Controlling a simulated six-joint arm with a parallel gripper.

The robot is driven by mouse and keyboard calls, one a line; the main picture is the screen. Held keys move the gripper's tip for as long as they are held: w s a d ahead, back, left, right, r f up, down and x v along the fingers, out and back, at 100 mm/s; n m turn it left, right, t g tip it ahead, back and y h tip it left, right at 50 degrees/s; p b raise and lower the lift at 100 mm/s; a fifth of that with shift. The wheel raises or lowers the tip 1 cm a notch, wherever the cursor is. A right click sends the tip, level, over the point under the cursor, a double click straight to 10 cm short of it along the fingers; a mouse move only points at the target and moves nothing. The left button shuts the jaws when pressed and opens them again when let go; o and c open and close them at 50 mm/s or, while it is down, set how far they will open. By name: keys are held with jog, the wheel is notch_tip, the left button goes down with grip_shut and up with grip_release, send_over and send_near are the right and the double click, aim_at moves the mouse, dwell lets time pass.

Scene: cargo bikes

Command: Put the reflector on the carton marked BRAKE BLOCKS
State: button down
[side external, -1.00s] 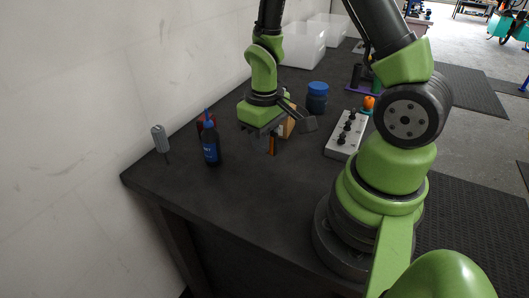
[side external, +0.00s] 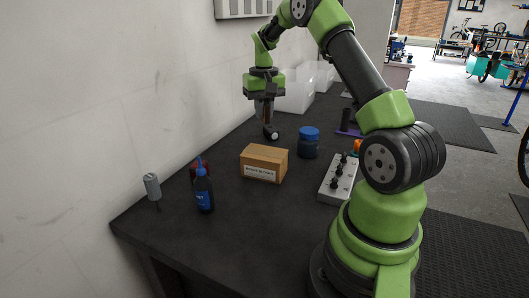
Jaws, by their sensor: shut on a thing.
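My gripper (side external: 265,115) is above the far part of the bench, beyond the carton and near the wall, pointing down. It is shut on a small amber piece, which I take as the reflector (side external: 264,108), mostly hidden between the dark fingers. The brown carton (side external: 264,163) stands on the bench nearer the camera, with a white label whose small print seems to read BRAKE BLOCKS. Its top is bare. My gripper is apart from it.
A dark thing with a pale round face (side external: 270,133) shows just below my fingertips. A blue-lidded jar (side external: 308,143) stands right of the carton, a grey block with black knobs (side external: 338,180) further right. A blue-capped bottle (side external: 204,190) stands front left. Clear bins (side external: 297,92) are behind.

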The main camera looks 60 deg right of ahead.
aim_at(265, 152)
notch_tip(265, 152, down, 10)
jog(key=shift+d+r, duration=0.1)
jog(key=shift+d, duration=0.05)
dwell(0.3)
jog(key=c, duration=1.1)
grip_release()
jog(key=shift+c, duration=0.2)
